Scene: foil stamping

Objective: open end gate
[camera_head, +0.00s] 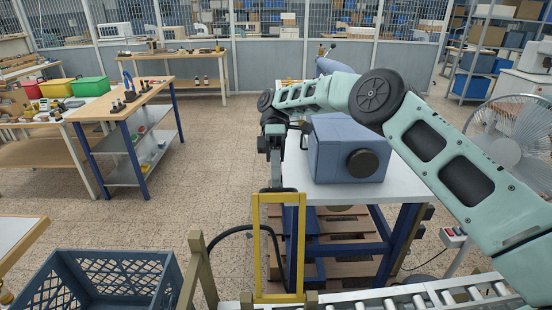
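The end gate, a yellow upright frame (257,243), stands at the near left end of the roller conveyor (398,301). It looks closed across that end, but its hinge and latch are not clear. My pale green arm reaches in from the right and bends down at its far end. My dark gripper (276,178) hangs just above the gate's top bar in the picture. Whether it touches the bar or is behind it, I cannot tell. Its fingertips are small and dark, and their opening is not clear.
A blue machine (336,148) with a black knob sits on a white-topped table (400,186) behind the gate. A dark cable loops left of the gate. A blue-grey crate (95,257) stands at lower left, and a fan (512,128) at right. Open floor lies between the benches.

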